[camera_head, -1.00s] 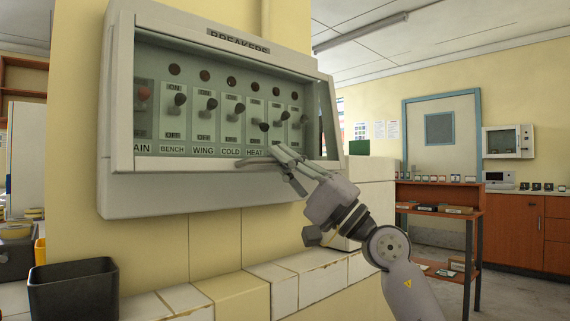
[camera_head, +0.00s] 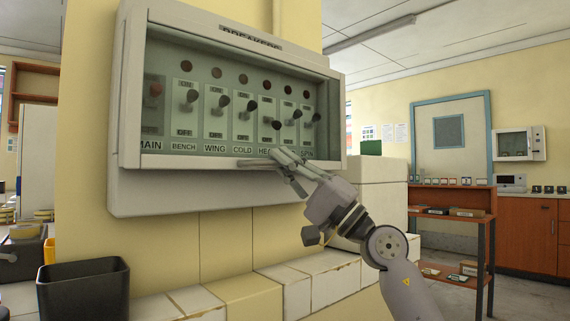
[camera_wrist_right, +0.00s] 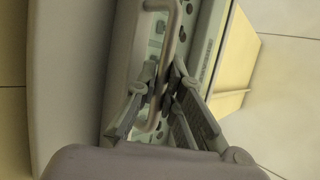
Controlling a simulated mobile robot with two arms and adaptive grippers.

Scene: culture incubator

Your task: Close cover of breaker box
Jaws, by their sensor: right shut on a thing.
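The breaker box (camera_head: 190,190) hangs on the yellow wall in the head view. Its framed clear cover (camera_head: 205,158) lies down over the front, with the switches and labels showing through it. Whether the cover is fully flush cannot be told. My right gripper (camera_head: 280,158) is at the cover's lower edge, right of centre, shut on the cover handle. In the right wrist view the pale bar handle (camera_wrist_right: 172,40) runs between the fingers of the right gripper (camera_wrist_right: 166,88). The fingers hide part of the handle. My left gripper is not in view.
A tiled ledge (camera_head: 285,285) runs below the box, with a black bin (camera_head: 83,295) at its left. A shelf unit (camera_head: 450,200) and a blue-framed door (camera_head: 450,135) stand farther back on the right. The space directly before the box holds only my right arm.

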